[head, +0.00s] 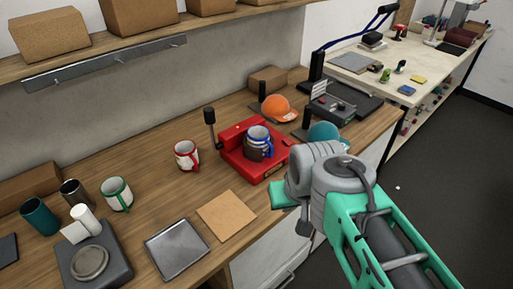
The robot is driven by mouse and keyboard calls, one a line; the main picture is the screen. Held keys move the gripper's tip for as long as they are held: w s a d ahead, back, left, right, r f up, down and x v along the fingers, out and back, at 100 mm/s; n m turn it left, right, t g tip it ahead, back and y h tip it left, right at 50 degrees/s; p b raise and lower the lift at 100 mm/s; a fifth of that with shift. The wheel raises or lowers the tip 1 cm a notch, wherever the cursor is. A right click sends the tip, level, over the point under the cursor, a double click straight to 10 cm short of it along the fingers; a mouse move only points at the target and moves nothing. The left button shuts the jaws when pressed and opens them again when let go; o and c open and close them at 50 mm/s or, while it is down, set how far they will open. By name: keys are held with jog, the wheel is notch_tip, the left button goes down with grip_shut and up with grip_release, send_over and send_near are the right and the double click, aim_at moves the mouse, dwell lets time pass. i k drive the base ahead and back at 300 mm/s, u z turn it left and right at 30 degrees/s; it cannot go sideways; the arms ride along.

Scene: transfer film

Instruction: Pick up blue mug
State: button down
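The blue mug (258,140) is white inside with a blue rim and blue handle. It sits upright in the red press-like machine (238,133), with a brown band around its lower part. My gripper (286,205) is at the end of my grey and green arm, in front and to the right of the red machine. It appears apart from the mug. My wrist covers most of it, so its fingers and their opening cannot be made out.
A red-handled mug (186,155) stands left of the machine, and a green-handled mug (117,194) farther left. A tan square (227,215) and metal tray (176,247) lie in front. Orange (278,108) and teal (324,134) caps are at right. A shelf (210,38) runs above.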

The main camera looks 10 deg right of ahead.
aim_at(258, 136)
jog(key=u, duration=3.6)
jog(key=k, duration=1.65)
jog(key=z, duration=0.55)
jog(key=i, duration=0.5)
jog(key=u, duration=0.05)
